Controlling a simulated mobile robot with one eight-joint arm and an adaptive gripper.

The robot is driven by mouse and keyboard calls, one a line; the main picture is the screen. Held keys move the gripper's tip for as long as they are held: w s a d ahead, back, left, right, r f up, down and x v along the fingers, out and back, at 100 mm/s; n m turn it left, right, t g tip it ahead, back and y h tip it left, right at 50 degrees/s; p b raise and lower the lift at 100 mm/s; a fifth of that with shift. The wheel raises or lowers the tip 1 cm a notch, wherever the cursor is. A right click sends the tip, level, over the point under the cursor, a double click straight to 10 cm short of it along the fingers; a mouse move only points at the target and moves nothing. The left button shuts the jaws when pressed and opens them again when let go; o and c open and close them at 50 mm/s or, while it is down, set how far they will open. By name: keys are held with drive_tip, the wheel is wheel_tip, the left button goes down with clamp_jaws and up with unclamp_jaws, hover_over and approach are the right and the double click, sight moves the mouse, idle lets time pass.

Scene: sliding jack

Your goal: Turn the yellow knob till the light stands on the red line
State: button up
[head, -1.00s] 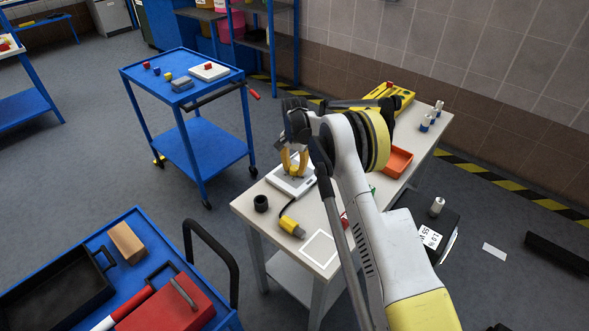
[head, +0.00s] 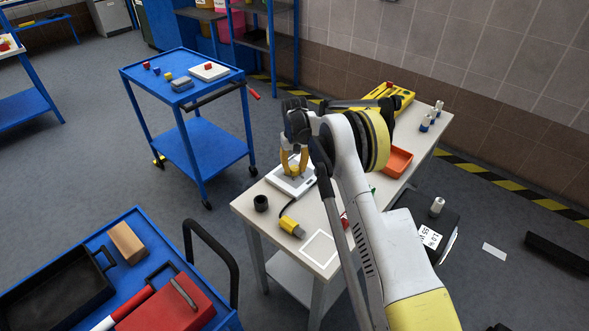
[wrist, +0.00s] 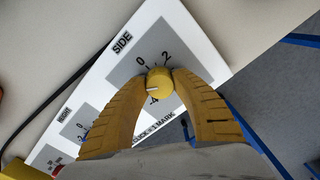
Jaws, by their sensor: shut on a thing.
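The yellow knob (wrist: 159,82) sits on a grey dial face of a white panel (wrist: 185,45) marked SIDE, with figures such as 0, 2 and -4 around it. A short white mark on the knob points left in the wrist view. My gripper (wrist: 160,79) is shut on the knob, one yellow finger on each side. In the head view my gripper (head: 293,168) stands over the white panel (head: 283,187) on the pale bench, and the knob is hardly visible there. I cannot make out the light or the red line.
A second dial (wrist: 80,127) and a red patch (wrist: 55,170) are on the same panel. A blue cart (head: 190,130) stands behind.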

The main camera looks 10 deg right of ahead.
sight(295, 168)
drive_tip(key=shift+n, duration=0.3)
drive_tip(key=o, duration=1.2)
drive_tip(key=shift+r, duration=0.15)
wheel_tip(295, 168, up, 12)
drive_tip(key=shift+f, duration=0.15)
